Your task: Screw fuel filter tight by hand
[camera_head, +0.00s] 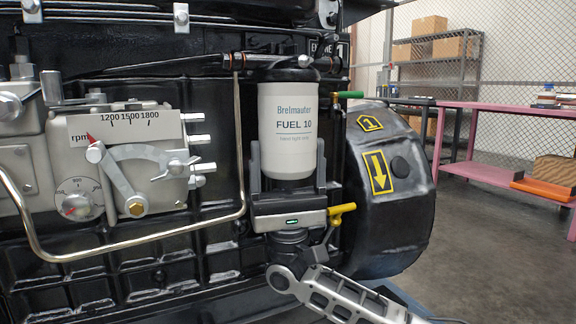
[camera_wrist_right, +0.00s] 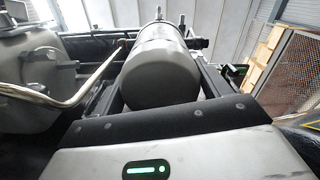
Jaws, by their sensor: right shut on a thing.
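The fuel filter (camera_head: 288,115) is a white upright cylinder labelled "Brelmauter FUEL 10", with a dark lower end. It sits under the black filter head (camera_head: 290,72) on the engine; I cannot tell how tight the joint is. My right gripper (camera_head: 288,160) comes from below, one finger on each side of the filter's lower part, and is shut on it. In the right wrist view the filter's rounded bottom (camera_wrist_right: 160,80) shows between the two fingers. My left gripper is not in view.
A metal pipe (camera_head: 240,150) runs close left of the filter. A yellow-handled valve (camera_head: 342,211) and a green handle (camera_head: 350,95) are to the right. The rpm lever unit (camera_head: 130,165) is further left. A pink table (camera_head: 490,172) and a shelf with boxes (camera_head: 447,47) stand behind.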

